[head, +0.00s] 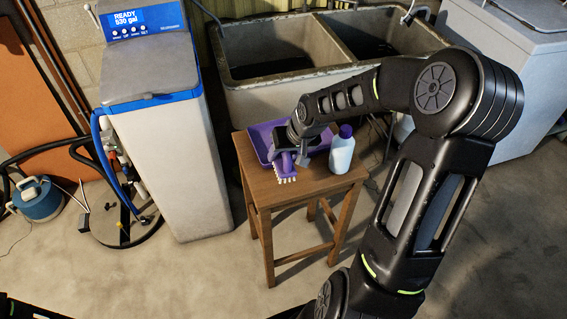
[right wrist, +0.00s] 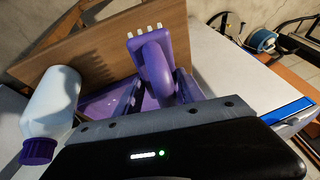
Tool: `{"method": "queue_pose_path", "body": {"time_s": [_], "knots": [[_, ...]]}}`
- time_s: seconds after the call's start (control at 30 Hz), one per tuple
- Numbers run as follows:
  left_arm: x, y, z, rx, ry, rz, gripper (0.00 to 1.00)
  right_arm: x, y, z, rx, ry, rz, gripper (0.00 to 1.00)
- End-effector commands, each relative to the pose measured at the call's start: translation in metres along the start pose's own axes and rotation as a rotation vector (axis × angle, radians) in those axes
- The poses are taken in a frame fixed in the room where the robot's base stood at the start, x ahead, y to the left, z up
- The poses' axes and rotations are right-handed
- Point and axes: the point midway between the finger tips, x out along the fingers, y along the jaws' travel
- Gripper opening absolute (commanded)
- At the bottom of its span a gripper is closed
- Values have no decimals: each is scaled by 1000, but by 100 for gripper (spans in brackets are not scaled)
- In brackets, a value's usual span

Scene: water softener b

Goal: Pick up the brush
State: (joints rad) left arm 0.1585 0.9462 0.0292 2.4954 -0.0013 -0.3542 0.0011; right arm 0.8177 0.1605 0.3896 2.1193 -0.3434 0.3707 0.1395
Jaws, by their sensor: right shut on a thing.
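The purple brush (head: 285,170) with pale bristles is at the left front of a small wooden stool (head: 262,189), beside a purple tray. My right gripper (head: 295,156) reaches down over the stool and is shut on the brush. In the right wrist view the brush (right wrist: 157,68) sits between the two fingers (right wrist: 160,92), its bristles pointing away from the gripper. Whether the brush still touches the stool top is hard to tell. My left gripper does not show.
The purple tray (head: 262,140) lies on the stool, partly behind my gripper. A white bottle with a purple cap (head: 341,155) stands right of the brush. A tall water softener (head: 165,150) is left of the stool, and a concrete double sink (head: 270,95) is behind.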

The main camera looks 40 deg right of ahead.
Motion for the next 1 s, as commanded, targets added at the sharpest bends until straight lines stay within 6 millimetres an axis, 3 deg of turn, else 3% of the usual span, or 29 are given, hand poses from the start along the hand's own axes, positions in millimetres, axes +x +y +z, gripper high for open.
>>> {"method": "queue_pose_path", "body": {"time_s": [0.2,0.8,0.83,1.0], "knots": [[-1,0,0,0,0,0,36,-25,-6,-11,-1,2,-1,0],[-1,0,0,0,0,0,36,-26,-6,-11,-1,0,-1,0],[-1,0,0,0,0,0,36,-26,-6,-11,-1,0,-1,45],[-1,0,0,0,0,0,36,-26,-6,-11,-1,0,-1,31]]}}
